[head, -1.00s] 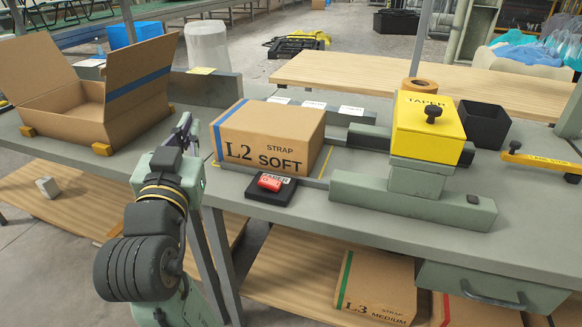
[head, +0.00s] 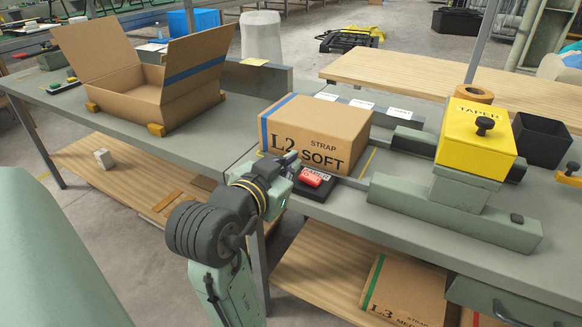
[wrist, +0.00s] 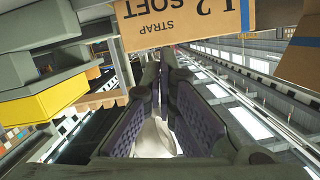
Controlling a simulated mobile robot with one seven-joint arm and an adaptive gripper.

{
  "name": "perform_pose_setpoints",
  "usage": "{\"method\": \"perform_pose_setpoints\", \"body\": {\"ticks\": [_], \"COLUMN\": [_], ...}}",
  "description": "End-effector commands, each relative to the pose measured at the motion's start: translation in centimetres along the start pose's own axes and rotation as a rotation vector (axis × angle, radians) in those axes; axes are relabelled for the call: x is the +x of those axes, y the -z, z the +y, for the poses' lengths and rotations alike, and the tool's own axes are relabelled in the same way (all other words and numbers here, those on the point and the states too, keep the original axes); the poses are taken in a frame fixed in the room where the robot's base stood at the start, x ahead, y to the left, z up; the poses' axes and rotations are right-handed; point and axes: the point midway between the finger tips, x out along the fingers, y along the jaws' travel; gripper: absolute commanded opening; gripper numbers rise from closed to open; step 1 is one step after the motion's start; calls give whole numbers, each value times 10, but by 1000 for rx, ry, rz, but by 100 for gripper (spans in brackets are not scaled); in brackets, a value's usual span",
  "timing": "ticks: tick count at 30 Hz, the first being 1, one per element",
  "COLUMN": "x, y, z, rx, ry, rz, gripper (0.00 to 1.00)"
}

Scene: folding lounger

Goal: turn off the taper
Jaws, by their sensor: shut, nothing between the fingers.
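The taper (head: 476,133) is a yellow, labelled head on a grey-green stand on the workbench. A red switch (head: 311,177) sits on a small black base at the bench's front edge, in front of the L2 SOFT box (head: 335,143). A label behind the switch is partly hidden. My gripper (head: 292,158) is shut and empty, just left of the switch and in front of the box; I cannot tell whether it touches either. In the wrist view my gripper's fingertips (wrist: 150,72) meet below the upside-down box (wrist: 185,22). I cannot make out the switch there.
An open carton (head: 130,97) stands on the left part of the bench. A black bin (head: 541,138) and a tape roll (head: 473,94) are near the taper. The bench between the open carton and the L2 box is mostly clear.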

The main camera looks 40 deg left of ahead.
Motion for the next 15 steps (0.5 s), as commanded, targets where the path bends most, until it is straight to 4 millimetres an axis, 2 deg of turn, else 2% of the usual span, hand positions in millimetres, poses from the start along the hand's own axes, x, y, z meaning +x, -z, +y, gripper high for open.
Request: {"method": "perform_pose_setpoints", "body": {"ticks": [11, 12, 15], "x": [80, 80, 82], "y": [1, -10, -23], "z": [1, 0, 0], "rx": [-1, -4, -3], "ry": [-3, 0, 1], "rz": [-2, -5, -3], "gripper": [0, 0, 0]}}
